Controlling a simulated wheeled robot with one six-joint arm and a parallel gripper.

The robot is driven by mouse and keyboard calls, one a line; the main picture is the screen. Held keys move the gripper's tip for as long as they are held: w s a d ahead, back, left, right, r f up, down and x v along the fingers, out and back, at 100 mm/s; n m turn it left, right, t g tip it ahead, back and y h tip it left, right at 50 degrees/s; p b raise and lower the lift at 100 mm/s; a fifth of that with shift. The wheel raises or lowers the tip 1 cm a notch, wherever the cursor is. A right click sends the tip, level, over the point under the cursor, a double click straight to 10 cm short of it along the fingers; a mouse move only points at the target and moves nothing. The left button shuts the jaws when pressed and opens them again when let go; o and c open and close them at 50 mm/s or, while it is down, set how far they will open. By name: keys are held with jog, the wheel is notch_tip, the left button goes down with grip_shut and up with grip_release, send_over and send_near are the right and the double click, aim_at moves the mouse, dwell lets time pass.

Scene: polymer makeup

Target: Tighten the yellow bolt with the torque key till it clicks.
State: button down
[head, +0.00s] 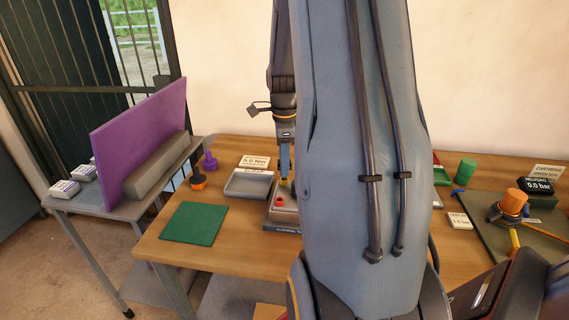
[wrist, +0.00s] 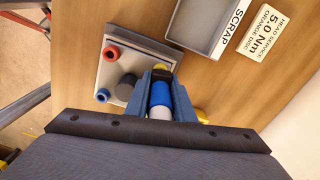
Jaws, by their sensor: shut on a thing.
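My gripper (wrist: 161,88) is shut on a blue and white cylindrical tool (wrist: 160,99), which looks like the torque key. In the head view, my gripper (head: 285,168) points down over a grey block (head: 283,215). A small yellow part (head: 285,183) shows just under the fingers. In the wrist view, the block's top plate (wrist: 128,55) carries a red bolt (wrist: 110,53), a blue bolt (wrist: 102,95) and a dark grey round part (wrist: 126,88). The tool's tip and the yellow bolt's seat are hidden by my fingers, so I cannot tell whether they touch.
A grey scrap tray (head: 248,184) and a 5.0 Nm sign (head: 255,162) stand close by the block. A green mat (head: 193,223) lies at the front left. Orange (head: 197,181) and purple (head: 209,161) knobbed pieces stand behind it. My arm hides the table's middle.

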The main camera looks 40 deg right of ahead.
jog(key=shift+m, duration=0.9)
jog(key=shift+m, duration=0.9)
jog(key=shift+r+m+p, duration=0.1)
jog(key=shift+m+p, duration=0.2)
jog(key=shift+m, duration=0.6)
jog(key=shift+m, duration=0.9)
